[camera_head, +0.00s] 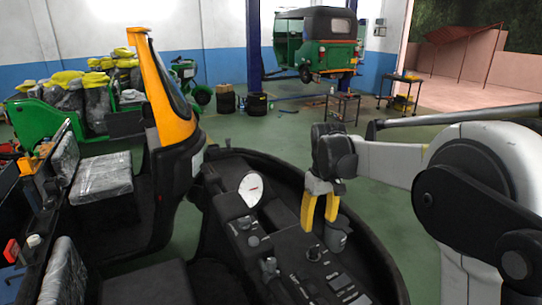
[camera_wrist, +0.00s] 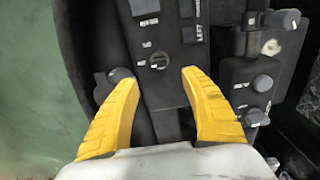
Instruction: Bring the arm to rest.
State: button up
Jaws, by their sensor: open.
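My gripper (camera_head: 320,214) has two yellow fingers and hangs pointing down over the black console (camera_head: 285,255) in the head view. In the wrist view my gripper (camera_wrist: 160,78) is open, with its fingers spread apart and nothing between them. A dark panel with a knob (camera_wrist: 159,60) and labelled switches (camera_wrist: 145,12) lies beyond the fingertips. I cannot tell the exact gap between the fingertips and the panel. My white and black arm reaches in from the right, bent at its joints.
A white round gauge (camera_head: 251,189) and several knobs sit on the console. A dark curved rim (camera_head: 370,240) borders it on the right. An orange and black vehicle body (camera_head: 170,95) stands at left. A green rickshaw (camera_head: 325,45) is raised at the back. Green floor (camera_head: 375,190) lies beyond.

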jog(key=s+r+m+t+b, duration=0.2)
jog(key=s+t+b, duration=0.15)
jog(key=s, duration=0.95)
jog(key=s+f+t+b, duration=0.1)
jog(key=s+f, duration=0.1)
jog(key=s, duration=0.2)
jog(key=s+f+m+t+b, duration=0.1)
jog(key=s+f+b, duration=0.1)
jog(key=s+f, duration=0.1)
jog(key=s+f+m+t+b, duration=0.1)
jog(key=s+f, duration=0.1)
jog(key=s, duration=0.4)
jog(key=shift+f, duration=0.35)
